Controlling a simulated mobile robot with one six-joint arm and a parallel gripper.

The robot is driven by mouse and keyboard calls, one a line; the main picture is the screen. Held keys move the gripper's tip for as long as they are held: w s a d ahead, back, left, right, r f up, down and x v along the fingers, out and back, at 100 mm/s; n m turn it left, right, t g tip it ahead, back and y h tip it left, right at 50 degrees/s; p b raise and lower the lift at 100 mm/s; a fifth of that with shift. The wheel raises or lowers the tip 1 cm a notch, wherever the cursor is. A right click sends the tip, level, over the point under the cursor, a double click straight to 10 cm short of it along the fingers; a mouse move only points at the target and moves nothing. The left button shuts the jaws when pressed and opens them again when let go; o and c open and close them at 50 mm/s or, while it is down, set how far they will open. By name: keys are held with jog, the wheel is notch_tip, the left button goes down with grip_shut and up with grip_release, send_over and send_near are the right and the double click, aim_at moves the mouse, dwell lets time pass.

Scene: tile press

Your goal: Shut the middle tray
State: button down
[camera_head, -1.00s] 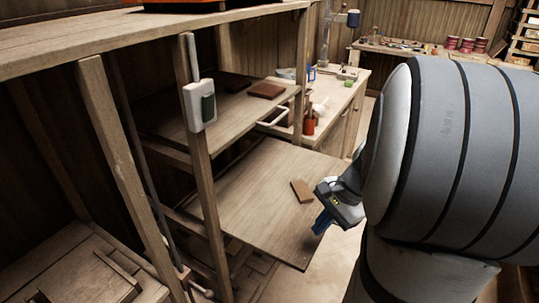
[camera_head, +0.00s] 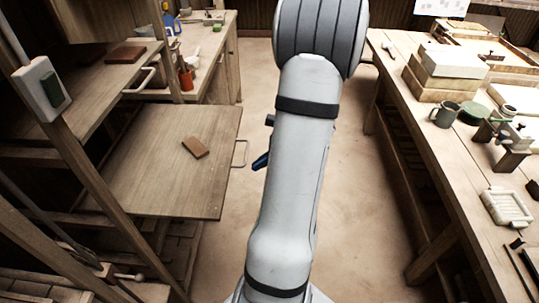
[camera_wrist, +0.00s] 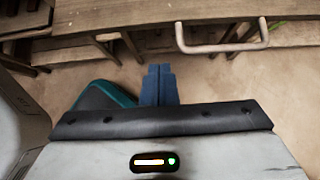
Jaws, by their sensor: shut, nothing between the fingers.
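The middle tray (camera_head: 160,185) is a wooden board pulled out of the rack, with a small brown tile (camera_head: 195,147) lying on it. Its pale bar handle (camera_head: 240,153) is on the right-hand edge. In the wrist view the tray edge (camera_wrist: 130,14) and the handle (camera_wrist: 222,47) show at the top. My gripper (camera_head: 261,162) has blue fingers and is partly hidden behind my arm, just right of the handle in the head view. In the wrist view the fingers (camera_wrist: 158,72) are shut and empty, below and left of the handle, with a gap between.
An upper tray (camera_head: 90,85) holds another brown tile (camera_head: 126,54). The rack post (camera_head: 90,185) carries a white box with a green part (camera_head: 42,88). A workbench (camera_head: 480,190) with boxes and tools stands on the right. Bare floor (camera_head: 375,170) lies between.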

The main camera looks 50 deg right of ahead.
jog(key=w+a+f, duration=0.2)
jog(key=w+a, duration=0.2)
jog(key=w, duration=0.1)
jog(key=shift+f+p, duration=0.2)
jog(key=shift+p, duration=0.15)
jog(key=shift+s+a, duration=0.1)
